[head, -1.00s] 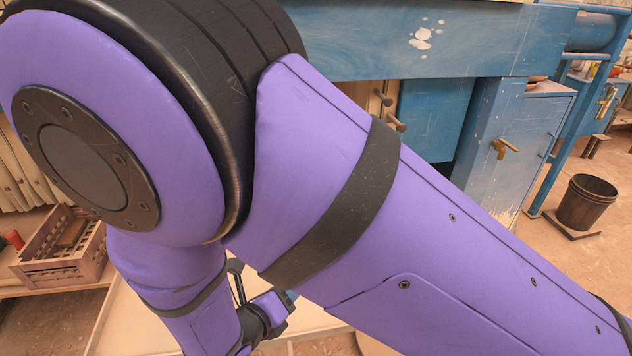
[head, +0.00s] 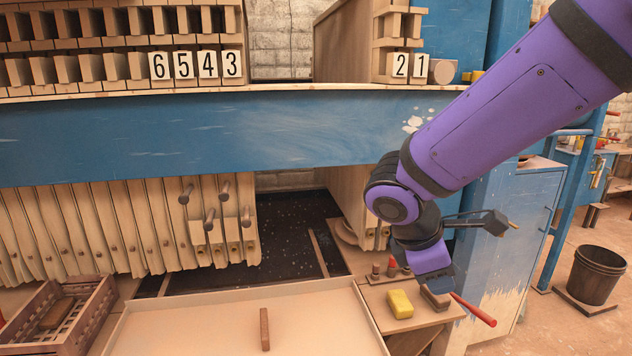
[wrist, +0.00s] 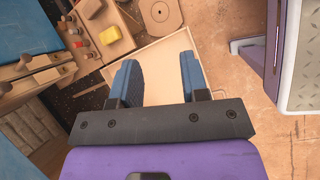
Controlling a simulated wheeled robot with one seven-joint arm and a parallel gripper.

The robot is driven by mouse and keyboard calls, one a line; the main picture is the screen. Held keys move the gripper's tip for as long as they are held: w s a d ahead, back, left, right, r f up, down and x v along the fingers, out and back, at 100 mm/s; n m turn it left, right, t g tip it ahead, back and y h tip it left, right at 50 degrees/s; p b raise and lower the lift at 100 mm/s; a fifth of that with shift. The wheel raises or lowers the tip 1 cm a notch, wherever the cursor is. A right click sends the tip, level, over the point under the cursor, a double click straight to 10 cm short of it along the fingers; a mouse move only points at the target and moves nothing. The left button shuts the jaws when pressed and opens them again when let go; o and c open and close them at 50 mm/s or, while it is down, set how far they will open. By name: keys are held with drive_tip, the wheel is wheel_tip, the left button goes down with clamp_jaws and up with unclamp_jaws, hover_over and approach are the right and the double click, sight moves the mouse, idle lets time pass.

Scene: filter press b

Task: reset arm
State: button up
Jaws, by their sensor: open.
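My gripper (head: 437,283) hangs from my purple arm at the right of the head view, above the small wooden side table and near the yellow block (head: 400,304). In the wrist view my gripper (wrist: 160,82) shows two blue fingers spread wide apart, with nothing between them but the pale tray (wrist: 150,62) farther below. The yellow block also shows in the wrist view (wrist: 110,34), ahead and to the left of the fingers.
The filter press's blue beam (head: 200,135) crosses the view, with numbered plates (head: 195,65) above. A wide tray (head: 190,315) holds a brown bar (head: 265,329). A crate (head: 60,310) stands left, a black bucket (head: 597,275) right. A red-handled tool (head: 473,309) sticks out beside my gripper.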

drive_tip(key=s+d+r+m+t+y, duration=0.3)
drive_tip(key=s+d+r+m+y, duration=0.2)
drive_tip(key=s+d+r+m, duration=0.6)
drive_tip(key=s+m, duration=0.2)
drive_tip(key=m, duration=0.3)
drive_tip(key=shift+r+y, duration=0.3)
drive_tip(key=shift+y, duration=0.1)
